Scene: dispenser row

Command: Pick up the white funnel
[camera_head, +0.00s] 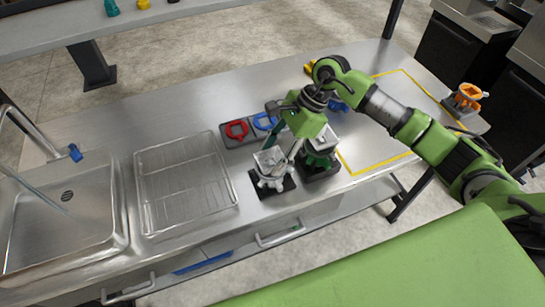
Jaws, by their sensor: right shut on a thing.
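The white funnel (270,160) is in the middle of the camera_head view, at the white dispenser on a black base near the table's front edge. My right gripper (279,164) reaches down to it from above, and its fingers are shut on the funnel. The fingers partly cover the funnel. I cannot tell whether the funnel is clear of the white dispenser below it. My left gripper is not in view.
A green dispenser (321,160) stands close to the right of the white one. Red (237,130) and blue (265,121) pieces are behind. A wire rack (183,183) and sink (60,215) are at the left. An orange device (467,96) stands far right. The yellow-outlined area is mostly clear.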

